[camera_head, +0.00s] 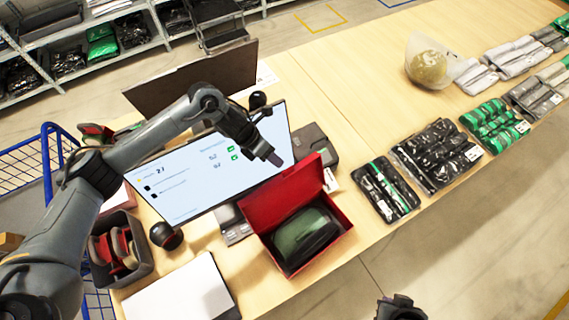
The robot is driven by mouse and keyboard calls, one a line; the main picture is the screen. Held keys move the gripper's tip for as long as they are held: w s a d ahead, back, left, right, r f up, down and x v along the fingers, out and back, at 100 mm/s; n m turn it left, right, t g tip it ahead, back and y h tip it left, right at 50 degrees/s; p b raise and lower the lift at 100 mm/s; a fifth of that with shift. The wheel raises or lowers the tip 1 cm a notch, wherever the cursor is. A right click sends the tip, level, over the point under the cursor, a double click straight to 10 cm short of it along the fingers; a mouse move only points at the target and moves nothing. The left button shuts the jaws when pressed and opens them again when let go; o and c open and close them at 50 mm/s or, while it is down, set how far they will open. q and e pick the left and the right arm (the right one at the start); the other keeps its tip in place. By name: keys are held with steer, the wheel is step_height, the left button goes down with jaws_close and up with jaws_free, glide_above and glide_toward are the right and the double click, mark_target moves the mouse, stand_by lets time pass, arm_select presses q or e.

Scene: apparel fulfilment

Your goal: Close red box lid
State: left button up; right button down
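The red box (335,243) stands at the table's front edge in the middle of the view. Its red lid (283,194) is raised, tilted up on the far side. A dark green item (302,236) lies inside the box. My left gripper (273,159) is above and behind the lid, in front of the monitor, apart from the box as far as I can see. Its fingers look close together, but the opening is not clear. My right gripper (401,308) shows only in part at the bottom edge, away from the box.
A monitor (215,165) stands right behind the box. A grey bin (137,270) and a white sheet or box top (185,290) are to the left. Packed garments (438,152) line the table at right. A clear bag with a yellowish item (428,66) sits farther back. The middle tabletop is free.

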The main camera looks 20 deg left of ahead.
mark_target(287, 169)
arm_select(q)
steer(key=shift+p+x, duration=0.65)
steer(key=shift+x, duration=2.9)
steer(key=shift+c, duration=0.3)
jaws_close()
